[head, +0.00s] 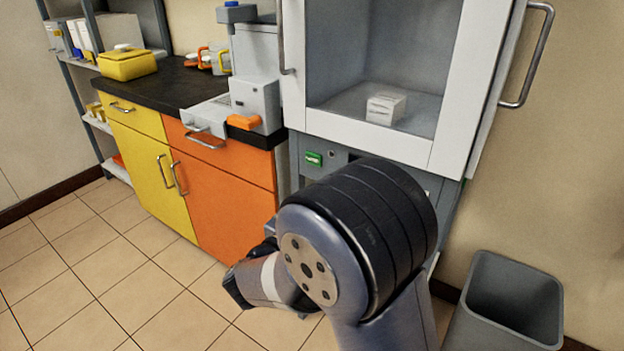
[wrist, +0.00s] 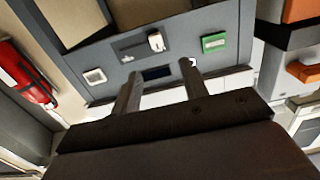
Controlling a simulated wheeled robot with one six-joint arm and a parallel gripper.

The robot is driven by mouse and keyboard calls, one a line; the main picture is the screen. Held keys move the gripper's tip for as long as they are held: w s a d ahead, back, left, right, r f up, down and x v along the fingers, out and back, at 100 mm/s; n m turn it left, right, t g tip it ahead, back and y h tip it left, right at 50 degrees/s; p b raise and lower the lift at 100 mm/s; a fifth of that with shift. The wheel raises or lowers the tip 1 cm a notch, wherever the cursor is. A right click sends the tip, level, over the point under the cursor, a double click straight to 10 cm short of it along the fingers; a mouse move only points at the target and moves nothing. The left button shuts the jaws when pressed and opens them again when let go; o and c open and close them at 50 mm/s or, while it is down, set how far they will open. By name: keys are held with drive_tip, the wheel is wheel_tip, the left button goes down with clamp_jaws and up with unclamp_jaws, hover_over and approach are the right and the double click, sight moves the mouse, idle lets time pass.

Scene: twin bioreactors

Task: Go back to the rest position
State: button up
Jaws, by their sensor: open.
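My gripper (wrist: 158,90) shows in the wrist view as two dark fingers set well apart with nothing between them. It faces a grey panel (wrist: 120,62) with a green switch (wrist: 214,43), a white switch and a small dark display. In the head view my arm is folded in front of the cabinet, and the gripper fingers are hidden behind my own arm links. The green switch (head: 313,158) also shows there on the panel under the cabinet window.
A white-framed cabinet (head: 380,138) holds a small white box (head: 386,107). An orange and yellow counter (head: 225,195) stands to the left. A grey bin (head: 512,300) stands at lower right, close to my arm. A red extinguisher-like object (wrist: 25,75) is at left in the wrist view. The tiled floor at left is clear.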

drive_tip(key=d+b+x, duration=0.1)
drive_tip(key=b+x, duration=0.1)
drive_tip(key=x, duration=0.8)
drive_tip(key=shift+d+b, duration=0.2)
drive_tip(key=shift+b, duration=0.15)
drive_tip(key=shift+s, duration=0.25)
